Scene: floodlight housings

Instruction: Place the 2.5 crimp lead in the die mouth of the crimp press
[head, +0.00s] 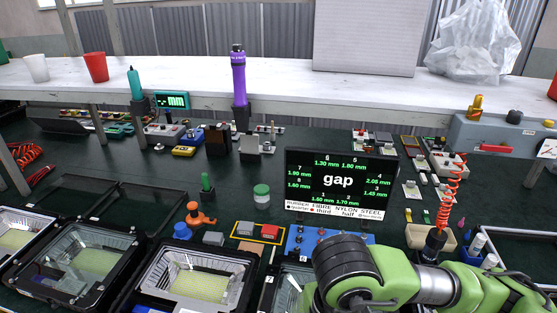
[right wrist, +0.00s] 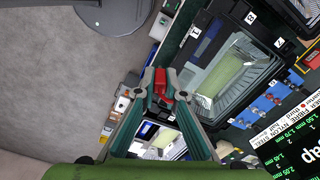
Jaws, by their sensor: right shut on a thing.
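In the right wrist view my right gripper (right wrist: 160,95) has a small red piece (right wrist: 161,79) between its teal fingers and is shut on it. I cannot read a size mark on the piece, so I cannot tell whether it is the 2.5 crimp lead. My green right arm shows at the lower right of the head view, but its fingertips do not show there. My left gripper is in neither view. I cannot make out the crimp press or its die mouth for certain in either view.
Floodlight housings (head: 195,272) line the bench front. A black gap display (head: 338,182) stands mid-bench. A blue block with knobs (head: 305,240) is in front of it. A coiled orange hose (head: 451,190) hangs at the right. A grey box with a red bar (head: 494,148) is behind. Dark mat between is partly free.

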